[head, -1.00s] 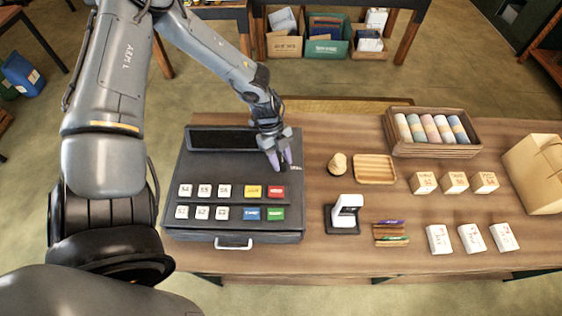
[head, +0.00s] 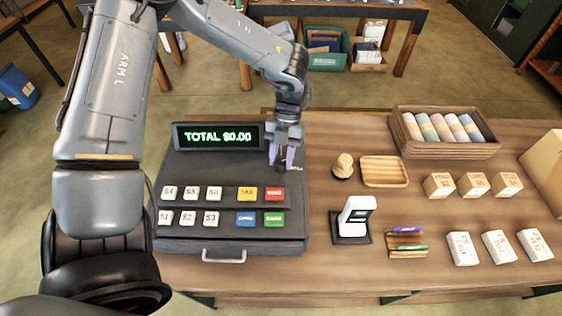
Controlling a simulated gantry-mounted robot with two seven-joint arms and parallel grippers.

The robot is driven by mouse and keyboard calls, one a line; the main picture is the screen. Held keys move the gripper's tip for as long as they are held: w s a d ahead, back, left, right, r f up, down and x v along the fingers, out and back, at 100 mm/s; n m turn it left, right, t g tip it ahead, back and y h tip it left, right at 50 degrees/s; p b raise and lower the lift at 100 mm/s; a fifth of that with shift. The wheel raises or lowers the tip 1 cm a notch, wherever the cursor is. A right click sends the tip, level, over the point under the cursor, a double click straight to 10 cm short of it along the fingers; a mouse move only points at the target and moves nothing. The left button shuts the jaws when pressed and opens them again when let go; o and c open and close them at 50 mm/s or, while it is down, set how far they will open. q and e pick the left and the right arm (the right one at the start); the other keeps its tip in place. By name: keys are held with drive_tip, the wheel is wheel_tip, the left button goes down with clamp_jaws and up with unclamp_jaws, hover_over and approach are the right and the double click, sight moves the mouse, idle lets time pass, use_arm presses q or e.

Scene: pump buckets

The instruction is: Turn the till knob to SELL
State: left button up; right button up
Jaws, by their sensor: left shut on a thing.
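The till (head: 232,230) stands at the left of the counter, a dark register with white, yellow, red, blue and green keys. Its display (head: 217,136) is lit and reads "TOTAL $0.00" in green. My left gripper (head: 282,163) points down at the till's upper right corner, beside the display. Its purple-grey fingers are shut on the till knob, which they mostly hide. The label by the knob is too small and covered to read, so I cannot tell the knob's exact setting. My right gripper is not in view.
Right of the till are a round stamp-like item (head: 343,165), a wooden tray (head: 384,171), a white card reader (head: 355,216) and a pen holder (head: 407,243). Further right are a crate of rolls (head: 440,149), small boxes (head: 473,185), white packets (head: 499,247) and a paper bag (head: 548,160).

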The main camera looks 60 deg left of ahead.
use_arm(q)
drive_tip(key=m+y, duration=0.1)
drive_tip(key=m, duration=0.1)
drive_tip(key=shift+m+g+b, duration=0.3)
drive_tip(key=shift+m+b, duration=0.05)
drive_tip(key=shift+m, duration=0.05)
drive_tip(key=shift+w+m+y, duration=0.1)
drive_tip(key=shift+m+y, duration=0.4)
drive_tip(key=shift+m, duration=1)
drive_tip(key=o, duration=1)
drive_tip(key=shift+d, duration=0.1)
drive_tip(key=p+v, duration=0.1)
drive_tip(key=v, duration=0.9)
drive_tip(key=shift+w+r+p, duration=0.3)
drive_tip(key=shift+w+p, duration=0.05)
drive_tip(key=shift+w, duration=0.05)
drive_tip(key=shift+r, duration=0.1)
